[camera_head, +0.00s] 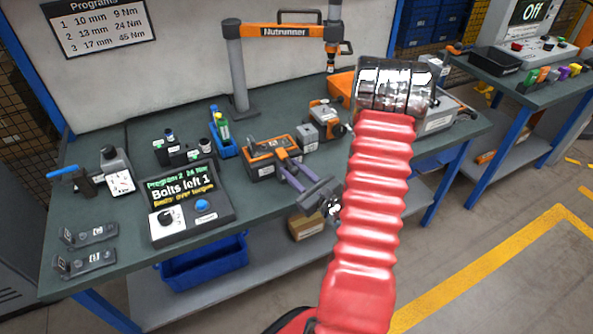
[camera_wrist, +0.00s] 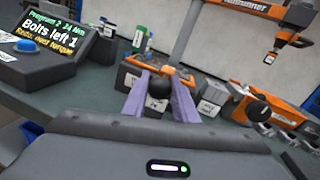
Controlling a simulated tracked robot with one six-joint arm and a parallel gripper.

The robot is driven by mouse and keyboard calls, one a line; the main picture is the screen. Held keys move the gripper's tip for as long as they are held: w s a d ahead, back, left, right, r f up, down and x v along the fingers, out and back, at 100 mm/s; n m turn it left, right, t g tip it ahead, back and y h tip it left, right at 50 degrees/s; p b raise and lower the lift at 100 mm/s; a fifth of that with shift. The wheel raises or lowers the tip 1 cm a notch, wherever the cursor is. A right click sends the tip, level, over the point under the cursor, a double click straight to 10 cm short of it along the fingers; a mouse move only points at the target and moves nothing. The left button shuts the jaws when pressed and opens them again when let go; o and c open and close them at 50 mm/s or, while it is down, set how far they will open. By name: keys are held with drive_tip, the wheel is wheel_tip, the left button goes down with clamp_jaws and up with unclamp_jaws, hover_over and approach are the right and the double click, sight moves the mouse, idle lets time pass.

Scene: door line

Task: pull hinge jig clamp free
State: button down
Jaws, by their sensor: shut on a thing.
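The hinge jig (camera_head: 262,165) is a grey block with orange parts on the green bench, left of the picture's middle. In the wrist view the jig (camera_wrist: 130,76) is straight ahead, with an orange bar across its top. My gripper (camera_head: 281,162) reaches it from the front right. In the wrist view the two purple fingers of my gripper (camera_wrist: 160,84) stand on both sides of a black ball knob (camera_wrist: 158,88), which I take to be the clamp's handle. The fingers are shut on it. The clamp's foot is hidden behind the knob and fingers.
A grey box (camera_head: 308,136) and an orange and grey device with a black knob (camera_head: 327,114) stand right of the jig. The display (camera_head: 183,198) reads "Bolts left 1". The Nutrunner arm (camera_head: 283,31) hangs over the back. The bench front is mostly clear.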

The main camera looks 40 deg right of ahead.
drive_tip(key=shift+s+a, duration=0.1)
drive_tip(key=c, duration=1.4)
unclamp_jaws()
drive_tip(key=shift+s, duration=0.1)
drive_tip(key=shift+c, duration=0.2)
drive_tip(key=shift+s, duration=0.1)
